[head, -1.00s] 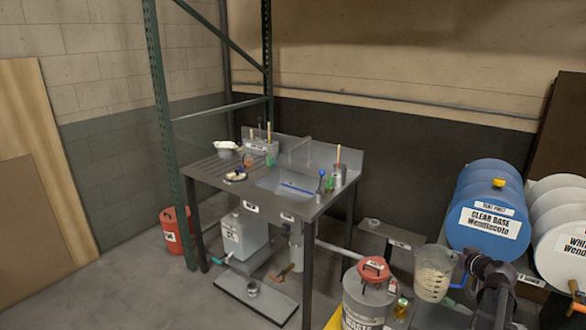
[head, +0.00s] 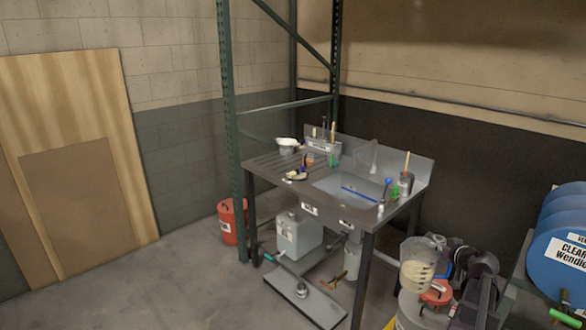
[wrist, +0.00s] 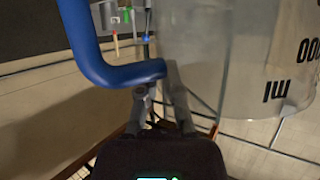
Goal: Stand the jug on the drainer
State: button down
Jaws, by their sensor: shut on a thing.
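The jug (head: 416,268) is a clear measuring jug with dark markings, held up in front of my arm at the lower right of the head view. In the wrist view the jug (wrist: 240,60) fills the upper right, with its blue handle (wrist: 120,76) at my gripper. My gripper (wrist: 158,92) is shut on the jug's handle. The drainer (head: 268,164) is the ribbed left part of the steel sink table, behind and left of the jug. The fingertips are partly hidden in the head view.
A white bowl (head: 287,143), a brush and small bottles stand around the drainer's back and right. The sink basin (head: 345,190) is right of it. A waste drum with a red lid (head: 437,293) stands below the jug. A green rack post (head: 229,130) rises at the table's left.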

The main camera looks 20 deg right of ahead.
aim_at(291, 167)
jog(key=u, duration=0.2)
jog(key=i, duration=0.9)
